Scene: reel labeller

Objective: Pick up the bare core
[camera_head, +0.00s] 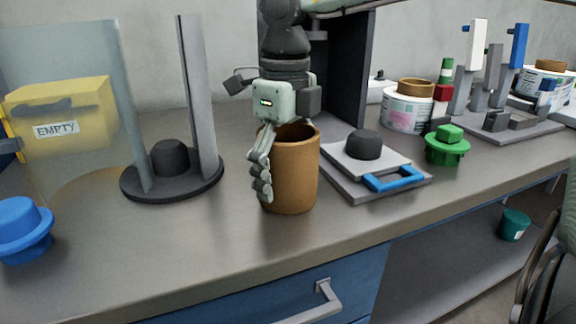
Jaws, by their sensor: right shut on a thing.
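The bare core (296,178) is a brown, open-topped cardboard tube, upright near the middle of the bench. My right gripper (266,178) comes down from above and is shut on the core at its left side. One jointed finger lies along the outside of the left wall. The other finger is hidden by the core. The core's base appears to be at the bench top; I cannot tell if there is a gap under it. My left gripper is not in view.
Left of the core stands a dark round base (172,188) with a tall grey post. Right of it are a grey plate with a blue handle (396,179), a green knob (447,150) and a labelled reel (407,110). A yellow bin (62,112) marked EMPTY stands behind a clear panel.

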